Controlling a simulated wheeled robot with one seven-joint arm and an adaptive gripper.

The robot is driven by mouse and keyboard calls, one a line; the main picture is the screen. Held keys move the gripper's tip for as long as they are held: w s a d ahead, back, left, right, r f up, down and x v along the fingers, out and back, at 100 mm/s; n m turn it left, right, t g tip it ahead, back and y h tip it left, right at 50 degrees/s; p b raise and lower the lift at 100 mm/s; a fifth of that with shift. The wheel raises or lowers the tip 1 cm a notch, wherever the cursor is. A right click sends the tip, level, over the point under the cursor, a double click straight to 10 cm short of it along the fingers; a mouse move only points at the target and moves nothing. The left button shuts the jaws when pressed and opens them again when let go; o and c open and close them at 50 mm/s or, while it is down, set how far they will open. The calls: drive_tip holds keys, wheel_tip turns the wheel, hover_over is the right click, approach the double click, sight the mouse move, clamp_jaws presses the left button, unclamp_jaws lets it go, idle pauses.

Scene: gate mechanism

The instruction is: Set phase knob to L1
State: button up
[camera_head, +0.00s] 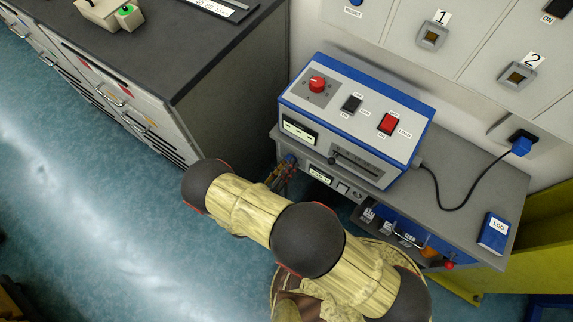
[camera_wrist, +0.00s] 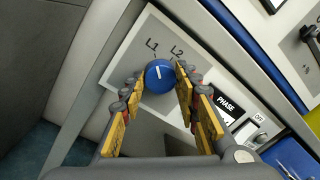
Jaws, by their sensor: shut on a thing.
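The blue phase knob (camera_wrist: 160,76) sits on a light square plate (camera_wrist: 125,75) in the wrist view. Its white pointer mark points up the plate, roughly toward the "L1" label (camera_wrist: 152,45); "L2" (camera_wrist: 177,52) is to its right. My gripper (camera_wrist: 159,84) is shut on the knob, one padded finger on each side near its lower half.
A "PHASE" label (camera_wrist: 228,104) and a switch (camera_wrist: 246,132) lie right of my fingers. Above stands the box (camera_head: 350,118) with a red knob (camera_head: 318,84) and switches. A dark-topped cabinet (camera_head: 190,60) stands close on the left. A black cable (camera_head: 437,195) runs on the bench.

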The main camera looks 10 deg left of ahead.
drive_tip(key=o, duration=1.2)
drive_tip(key=shift+c, duration=0.2)
drive_tip(key=v, duration=0.7)
drive_tip(key=shift+s, duration=0.2)
drive_tip(key=shift+a+f, duration=0.15)
